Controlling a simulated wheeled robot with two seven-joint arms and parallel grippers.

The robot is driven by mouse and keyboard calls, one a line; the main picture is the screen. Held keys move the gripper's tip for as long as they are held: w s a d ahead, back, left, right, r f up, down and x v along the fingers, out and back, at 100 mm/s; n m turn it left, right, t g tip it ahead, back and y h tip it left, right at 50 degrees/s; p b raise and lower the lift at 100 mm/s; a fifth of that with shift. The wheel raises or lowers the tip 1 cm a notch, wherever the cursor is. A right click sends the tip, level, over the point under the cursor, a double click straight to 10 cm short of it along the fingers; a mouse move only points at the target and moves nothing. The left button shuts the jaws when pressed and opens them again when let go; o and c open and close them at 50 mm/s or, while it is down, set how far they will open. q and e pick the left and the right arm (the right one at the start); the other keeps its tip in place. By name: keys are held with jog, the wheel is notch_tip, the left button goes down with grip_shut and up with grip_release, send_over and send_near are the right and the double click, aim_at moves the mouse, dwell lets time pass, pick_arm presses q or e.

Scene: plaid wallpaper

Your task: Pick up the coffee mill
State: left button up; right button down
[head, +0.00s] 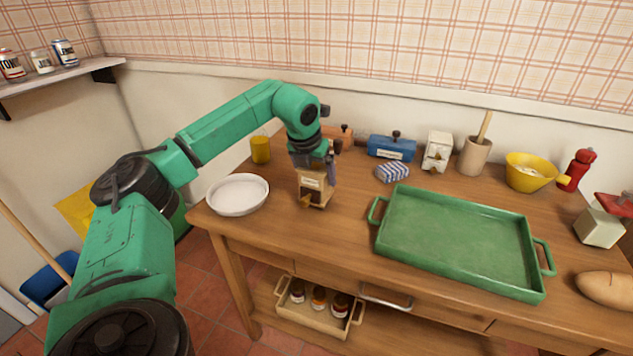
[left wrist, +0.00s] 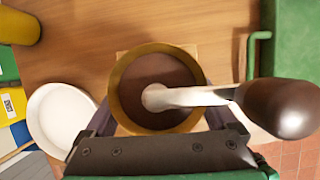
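The coffee mill (head: 314,190) stands upright near the front left of the wooden table. It has a light wooden box body with a label and a small drawer. In the left wrist view its round brass-rimmed bowl (left wrist: 130,75) fills the space between my fingers. Its crank with a dark knob points right. My left gripper (head: 316,163) points down over the mill's top, its fingers apart on both sides of the bowl. The fingertips are partly hidden, and I cannot see firm contact. My right gripper is in neither view.
A white plate (head: 238,194) lies left of the mill. A big green tray (head: 455,240) lies to the right. Behind are a yellow cup (head: 260,149), a blue box (head: 391,148) and a striped cloth (head: 392,173). The table's front edge is close to the mill.

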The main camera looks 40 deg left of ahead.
pick_arm(q)
jog(key=shift+w+r, duration=0.1)
notch_tip(320, 180, up, 20)
jog(key=p, duration=0.4)
